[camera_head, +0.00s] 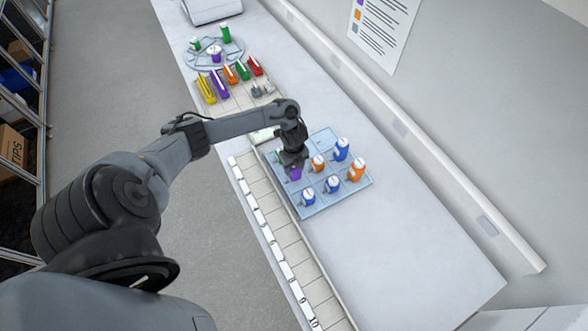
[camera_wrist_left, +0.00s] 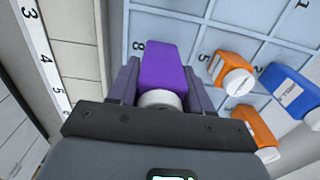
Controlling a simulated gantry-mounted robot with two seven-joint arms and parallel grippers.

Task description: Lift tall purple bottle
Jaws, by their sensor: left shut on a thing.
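The purple bottle (camera_head: 295,173) is at the left side of the blue gridded tray (camera_head: 322,209), under my left gripper (camera_head: 292,160). In the left wrist view the purple bottle (camera_wrist_left: 165,64), with a white cap, sits between the two fingers of my left gripper (camera_wrist_left: 165,85), which is shut on it. The gripper covers much of the bottle in the head view. I cannot tell whether the bottle's base touches the tray. My right gripper is not in view.
Orange bottles (camera_head: 356,170) and blue bottles (camera_head: 341,150) stand close by on the tray. A numbered strip (camera_head: 262,220) runs along the bench's left edge. A rack of coloured items (camera_head: 230,75) lies farther back. The bench's front right (camera_head: 420,260) is clear.

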